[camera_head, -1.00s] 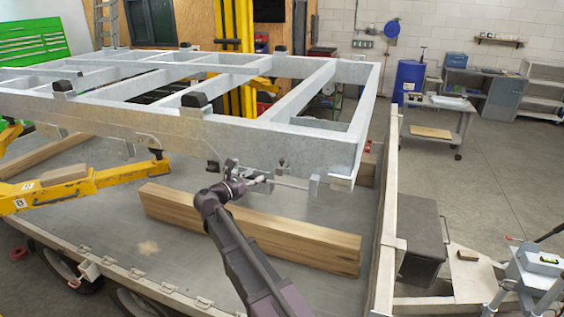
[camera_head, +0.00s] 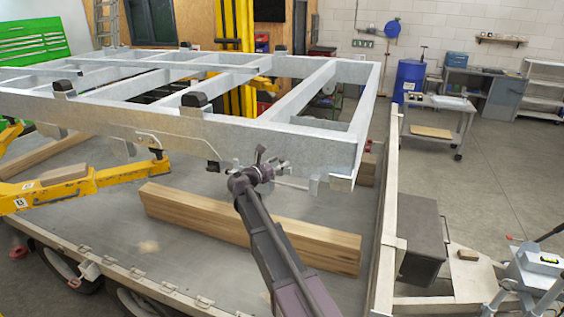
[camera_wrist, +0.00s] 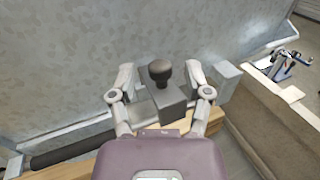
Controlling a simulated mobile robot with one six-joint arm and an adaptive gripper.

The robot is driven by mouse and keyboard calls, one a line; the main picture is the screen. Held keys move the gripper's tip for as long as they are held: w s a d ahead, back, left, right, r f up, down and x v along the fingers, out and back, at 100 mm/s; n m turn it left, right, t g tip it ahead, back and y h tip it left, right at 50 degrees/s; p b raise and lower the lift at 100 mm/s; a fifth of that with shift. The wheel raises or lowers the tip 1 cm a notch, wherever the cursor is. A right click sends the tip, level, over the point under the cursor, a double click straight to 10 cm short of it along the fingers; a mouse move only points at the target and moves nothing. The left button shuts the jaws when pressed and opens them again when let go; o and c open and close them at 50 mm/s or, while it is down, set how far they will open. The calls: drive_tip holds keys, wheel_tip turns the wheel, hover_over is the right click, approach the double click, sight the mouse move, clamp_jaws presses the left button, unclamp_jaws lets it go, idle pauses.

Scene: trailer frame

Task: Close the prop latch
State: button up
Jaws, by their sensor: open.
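The prop latch shows in the wrist view as a dark round knob (camera_wrist: 159,71) on a grey block (camera_wrist: 168,101), close to the face of the galvanised frame (camera_wrist: 70,65). My gripper (camera_wrist: 160,76) is open, with one finger on each side of the knob and block. I cannot tell whether either finger touches them. In the head view my gripper (camera_head: 266,168) is at the near side beam of the raised frame (camera_head: 240,137), near its right corner. There the arm and fingers largely hide the latch. A thin rod (camera_head: 292,185) runs right of it to a small bracket (camera_head: 314,184).
A long timber beam (camera_head: 210,215) lies on the trailer bed (camera_head: 110,235) below the arm. A yellow lift arm (camera_head: 120,175) reaches under the frame at left. Side rails (camera_head: 388,215) and a dark box (camera_head: 421,240) stand at right.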

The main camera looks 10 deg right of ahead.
drive_tip(key=shift+w+d, duration=0.4)
drive_tip(key=shift+d, duration=0.2)
clamp_jaws()
